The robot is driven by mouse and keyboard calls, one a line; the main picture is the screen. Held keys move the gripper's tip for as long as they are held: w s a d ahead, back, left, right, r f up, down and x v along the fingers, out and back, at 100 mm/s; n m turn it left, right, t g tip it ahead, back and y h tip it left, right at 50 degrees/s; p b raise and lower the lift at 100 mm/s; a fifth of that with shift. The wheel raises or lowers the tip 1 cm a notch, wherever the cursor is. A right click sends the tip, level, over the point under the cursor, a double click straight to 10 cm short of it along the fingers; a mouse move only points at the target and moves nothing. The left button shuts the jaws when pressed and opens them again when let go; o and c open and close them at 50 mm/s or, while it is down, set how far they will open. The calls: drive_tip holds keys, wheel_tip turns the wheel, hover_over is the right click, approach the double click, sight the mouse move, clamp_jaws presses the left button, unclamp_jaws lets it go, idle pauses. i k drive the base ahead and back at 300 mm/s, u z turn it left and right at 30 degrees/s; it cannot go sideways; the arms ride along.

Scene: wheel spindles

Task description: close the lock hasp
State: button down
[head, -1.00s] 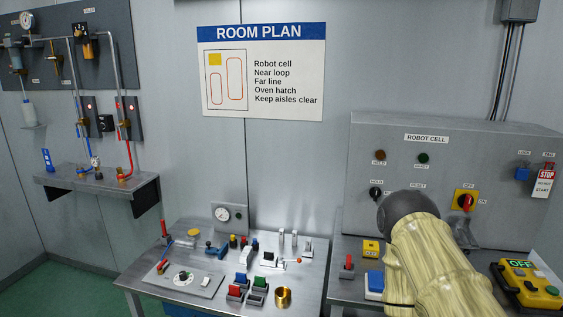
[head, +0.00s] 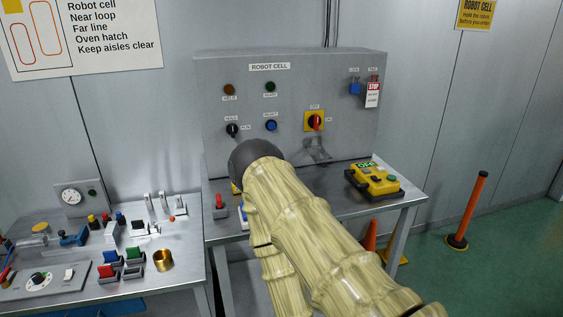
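A grey metal piece (head: 318,150) with thin arms sits low on the robot cell panel (head: 228,108), just under the red rotary switch (head: 316,122) on its yellow plate. It looks like the hasp, but it is too small to tell how far open it is. A blue padlock (head: 355,87) hangs at the panel's upper right beside a red and white STOP tag (head: 373,95). My sleeved arm with a dark rounded joint fills the lower middle, left of and below the switch. My gripper is not in view.
A yellow pendant (head: 374,181) lies on the right of the steel table (head: 405,197) under the panel. A second table (head: 190,275) at left holds several switches and a brass cup (head: 163,260).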

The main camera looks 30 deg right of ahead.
sight(314, 143)
drive_tip(key=u, duration=2.25)
drive_tip(key=k, duration=1.65)
drive_tip(key=z, duration=2.15)
